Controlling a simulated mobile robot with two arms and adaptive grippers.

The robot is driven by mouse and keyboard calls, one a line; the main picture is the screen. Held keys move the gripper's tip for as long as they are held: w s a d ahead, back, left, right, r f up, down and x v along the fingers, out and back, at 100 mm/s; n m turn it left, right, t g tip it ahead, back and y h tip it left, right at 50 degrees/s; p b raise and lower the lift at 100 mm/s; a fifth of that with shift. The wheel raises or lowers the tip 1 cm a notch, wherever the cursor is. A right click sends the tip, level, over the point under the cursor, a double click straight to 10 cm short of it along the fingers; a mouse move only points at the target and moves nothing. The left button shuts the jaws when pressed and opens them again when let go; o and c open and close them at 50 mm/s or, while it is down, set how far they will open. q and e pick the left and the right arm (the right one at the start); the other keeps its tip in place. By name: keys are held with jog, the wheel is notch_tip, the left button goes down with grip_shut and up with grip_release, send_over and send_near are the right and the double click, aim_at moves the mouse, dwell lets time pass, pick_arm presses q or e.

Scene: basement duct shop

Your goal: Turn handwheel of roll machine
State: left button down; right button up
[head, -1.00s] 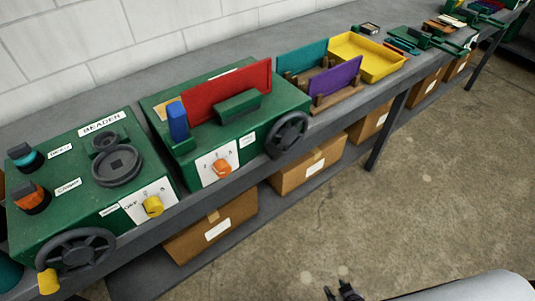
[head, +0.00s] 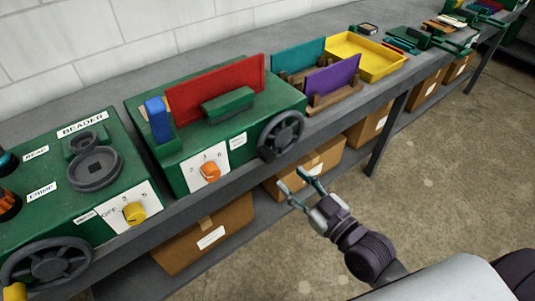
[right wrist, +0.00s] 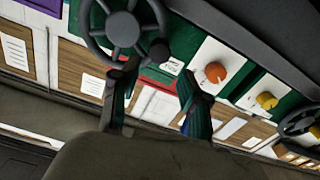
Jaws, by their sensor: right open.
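The dark grey handwheel (head: 281,135) is on the front right of the middle green machine (head: 190,158), which has a red sheet (head: 215,88) standing on top. My right gripper (head: 292,180) is open and empty, below and in front of this wheel, apart from it in the head view. In the right wrist view the wheel (right wrist: 123,28) shows just beyond the fingertips (right wrist: 158,72), nearer the left finger, with its dark knob at its lower right. Whether a finger touches the wheel I cannot tell. My left gripper is not in view.
The green beader (head: 60,195), with its own handwheel (head: 45,263) and yellow knob (head: 134,213), stands at the left. An orange knob (head: 210,172) is left of the wheel. A yellow tray (head: 365,58) is farther right. Cardboard boxes (head: 205,238) sit under the bench; the floor at right is clear.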

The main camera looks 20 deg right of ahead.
aim_at(271, 159)
jog(key=p+x, duration=0.1)
jog(key=x, duration=0.8)
jog(key=shift+w+a+f, duration=0.1)
jog(key=shift+w, duration=0.25)
jog(key=shift+c, duration=0.3)
grip_shut()
